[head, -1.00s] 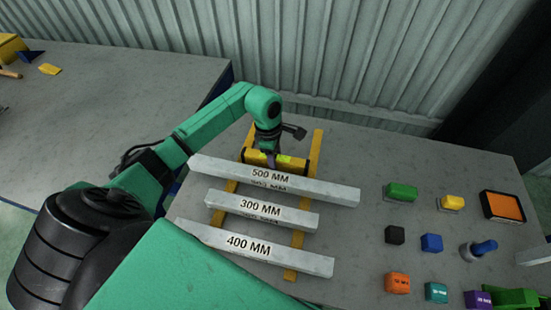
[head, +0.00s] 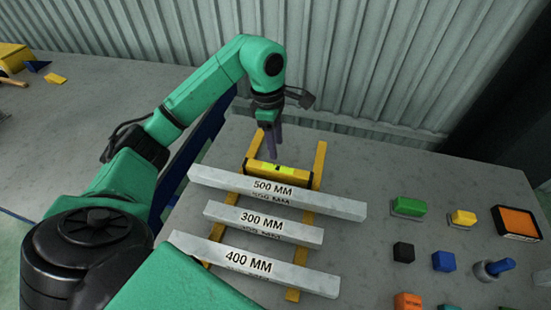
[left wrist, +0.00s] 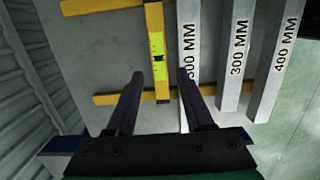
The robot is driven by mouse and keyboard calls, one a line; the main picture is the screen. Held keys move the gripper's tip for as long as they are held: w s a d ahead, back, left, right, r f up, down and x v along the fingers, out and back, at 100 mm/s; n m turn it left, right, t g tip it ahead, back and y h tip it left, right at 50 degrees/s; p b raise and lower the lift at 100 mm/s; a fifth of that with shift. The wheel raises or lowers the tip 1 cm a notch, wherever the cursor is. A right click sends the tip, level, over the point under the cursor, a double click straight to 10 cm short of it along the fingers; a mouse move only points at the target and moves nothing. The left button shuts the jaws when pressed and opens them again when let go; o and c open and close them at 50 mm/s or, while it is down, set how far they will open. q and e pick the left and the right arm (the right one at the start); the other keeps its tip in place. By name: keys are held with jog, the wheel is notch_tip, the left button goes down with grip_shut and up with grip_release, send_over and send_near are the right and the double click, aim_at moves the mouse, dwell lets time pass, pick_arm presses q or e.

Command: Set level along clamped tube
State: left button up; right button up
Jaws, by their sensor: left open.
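The yellow level (head: 284,170) with bright green-yellow vials lies across the two yellow rails, just behind the 500 MM tube and parallel to it. It also shows in the left wrist view (left wrist: 157,50), beside the 500 MM tube (left wrist: 189,40). The 500 MM tube (head: 320,203), the 300 MM tube (head: 300,232) and the 400 MM tube (head: 310,280) lie across the rails. No clamp can be made out on them. My left gripper (head: 272,155) is open above the level; its fingers (left wrist: 165,80) are apart, with the level between them in the wrist view. My right gripper is not in view.
The yellow rails (head: 319,155) run under the tubes. On the right are a green block (head: 408,206), a yellow block (head: 463,217), an orange-topped tray (head: 517,222), a black block (head: 403,252) and blue pieces (head: 444,261). A corrugated wall stands close behind.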

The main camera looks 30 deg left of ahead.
pick_arm(q)
jog(key=w+d+r+g+y, duration=0.1)
jog(key=d+r+y, duration=0.15)
jog(key=d, duration=0.25)
jog(key=y, duration=0.2)
send_near(280, 169)
jog(key=p+x, duration=0.1)
jog(key=x, duration=0.4)
jog(key=shift+h, duration=0.25)
jog(key=p+x, duration=0.2)
jog(key=x, duration=0.3)
jog(key=shift+s+a, duration=0.1)
jog(key=shift+a, duration=0.1)
jog(key=shift+f, duration=0.2)
grip_shut()
